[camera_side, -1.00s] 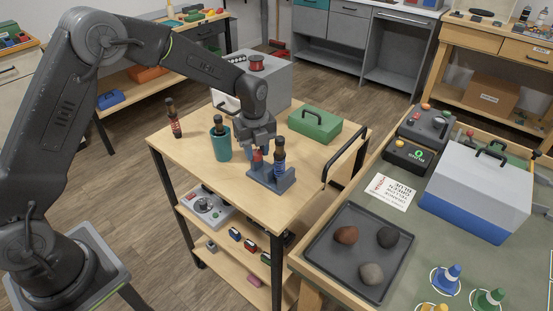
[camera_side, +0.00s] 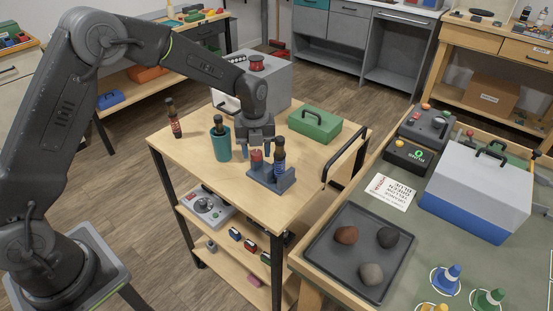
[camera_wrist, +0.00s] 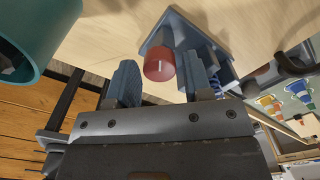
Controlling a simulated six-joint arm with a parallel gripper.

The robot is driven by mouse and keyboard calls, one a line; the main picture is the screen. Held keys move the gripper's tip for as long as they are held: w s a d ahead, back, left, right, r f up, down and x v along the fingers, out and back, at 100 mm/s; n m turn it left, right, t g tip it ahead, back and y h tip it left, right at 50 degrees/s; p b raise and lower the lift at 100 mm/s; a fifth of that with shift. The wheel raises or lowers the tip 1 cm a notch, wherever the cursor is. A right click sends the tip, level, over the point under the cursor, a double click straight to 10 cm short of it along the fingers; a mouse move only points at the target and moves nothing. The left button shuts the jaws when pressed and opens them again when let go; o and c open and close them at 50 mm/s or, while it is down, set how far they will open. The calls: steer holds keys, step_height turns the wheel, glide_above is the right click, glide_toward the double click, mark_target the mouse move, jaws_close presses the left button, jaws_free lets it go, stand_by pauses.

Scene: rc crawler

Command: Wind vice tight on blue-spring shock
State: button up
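The blue-grey vice (camera_side: 286,183) stands on the wooden cart's top. The blue-spring shock (camera_side: 279,160) stands upright in it, its dark top up; its blue coils show in the wrist view (camera_wrist: 213,72) behind my right finger. The vice's red knob (camera_side: 257,156) is left of the shock; in the wrist view the knob (camera_wrist: 158,67) lies between my fingertips, with a gap on the left and little or none visible on the right. My gripper (camera_side: 256,147) points down over the knob, fingers apart. Whether a finger touches it I cannot tell.
A teal cup (camera_side: 221,147) holding a dark-topped item stands close left of my gripper. A red-spring shock (camera_side: 174,118) stands at the cart's left edge. A green toolbox (camera_side: 315,123) and a grey box (camera_side: 278,85) are behind. A black handle (camera_side: 346,158) rises at the right edge.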

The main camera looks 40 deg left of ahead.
steer(key=shift+o, duration=1.4)
steer(key=shift+r, duration=3)
